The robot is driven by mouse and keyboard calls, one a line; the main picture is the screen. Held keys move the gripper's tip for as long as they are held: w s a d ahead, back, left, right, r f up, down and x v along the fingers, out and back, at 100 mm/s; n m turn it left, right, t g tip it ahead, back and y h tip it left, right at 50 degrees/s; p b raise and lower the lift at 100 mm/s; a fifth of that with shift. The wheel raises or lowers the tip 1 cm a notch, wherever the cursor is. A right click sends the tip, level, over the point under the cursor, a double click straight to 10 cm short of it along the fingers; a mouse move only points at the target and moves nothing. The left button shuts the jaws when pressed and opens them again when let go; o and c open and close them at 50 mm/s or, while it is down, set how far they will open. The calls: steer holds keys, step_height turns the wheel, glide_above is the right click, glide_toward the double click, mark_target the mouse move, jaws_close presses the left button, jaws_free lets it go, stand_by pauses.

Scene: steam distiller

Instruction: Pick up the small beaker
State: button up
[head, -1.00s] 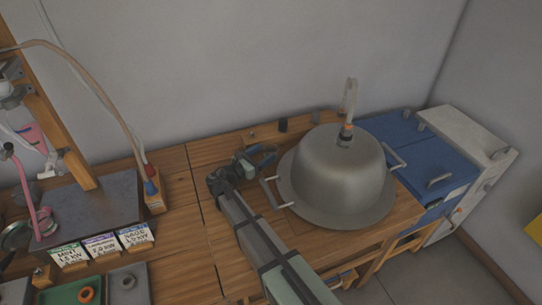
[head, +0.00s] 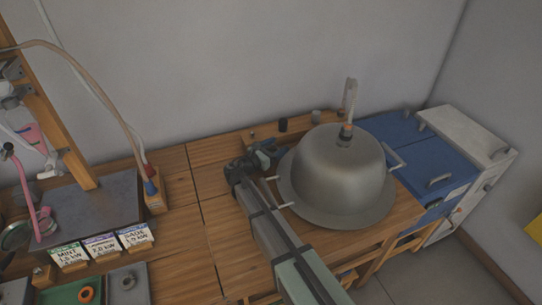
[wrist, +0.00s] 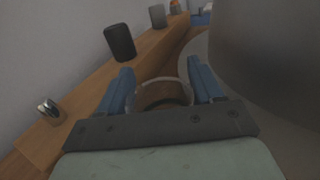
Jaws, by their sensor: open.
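A small clear glass beaker (wrist: 163,82) stands on the wooden bench in the wrist view. Its round rim shows between the blue fingers of my gripper (wrist: 160,68), and wood is visible through the glass. The fingers are apart, one on each side of the beaker; I cannot tell whether either touches it. The near part of the beaker is hidden by the gripper body. In the head view my gripper (head: 268,153) is at the left rear of the large metal domed pot, and I cannot make out the beaker there.
The domed pot (head: 337,175), with side handles, stands close to the right of my gripper. A dark cylinder (head: 283,125) and a grey one (head: 316,117) stand along the back wall. A small metal fitting (wrist: 48,108) is at the left.

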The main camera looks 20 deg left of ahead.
steer(key=c, duration=0.8)
